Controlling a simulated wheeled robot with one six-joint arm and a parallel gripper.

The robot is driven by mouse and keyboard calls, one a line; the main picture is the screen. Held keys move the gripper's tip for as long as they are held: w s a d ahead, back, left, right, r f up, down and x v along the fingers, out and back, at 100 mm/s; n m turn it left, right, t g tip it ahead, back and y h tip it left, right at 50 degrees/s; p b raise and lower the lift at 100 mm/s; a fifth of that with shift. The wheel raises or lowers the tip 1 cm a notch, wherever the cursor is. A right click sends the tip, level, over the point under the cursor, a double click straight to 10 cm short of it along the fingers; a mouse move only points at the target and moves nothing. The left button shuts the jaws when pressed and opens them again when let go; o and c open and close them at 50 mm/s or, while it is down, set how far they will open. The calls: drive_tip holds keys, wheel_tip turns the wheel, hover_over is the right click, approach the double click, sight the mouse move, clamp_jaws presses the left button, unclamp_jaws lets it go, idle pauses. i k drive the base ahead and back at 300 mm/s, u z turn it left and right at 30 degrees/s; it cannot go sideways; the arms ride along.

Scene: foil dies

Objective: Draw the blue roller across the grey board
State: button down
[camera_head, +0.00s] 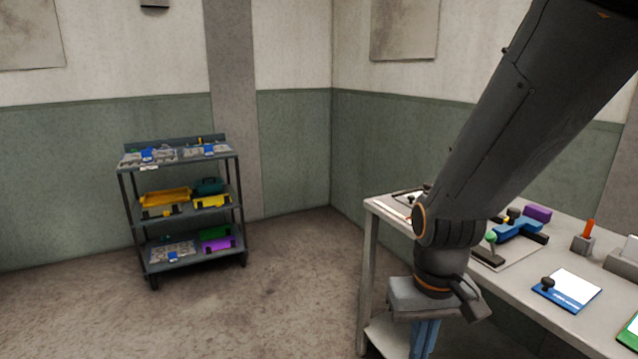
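My gripper (425,335) hangs at the lower middle, beside the left end of the table, with its tips cut off by the bottom edge. Two narrow blue upright parts show under its grey body. I cannot tell whether they are fingers or something held. A blue piece with dark ends (517,230) lies on the table, right of my arm; it may be the blue roller. A pale grey board (515,254) lies flat under and in front of it, partly hidden by my arm. My gripper is apart from both, lower and to the left.
The table (535,298) also holds a purple block (537,213), an orange-handled tool in a grey holder (583,242) and a blue-edged white plate with a black knob (571,287). A loaded shelf cart (190,226) stands at the left. The floor between is clear.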

sight(504, 231)
drive_tip(key=u, duration=0.95)
drive_tip(key=i, duration=1.7)
drive_tip(key=z, duration=1.95)
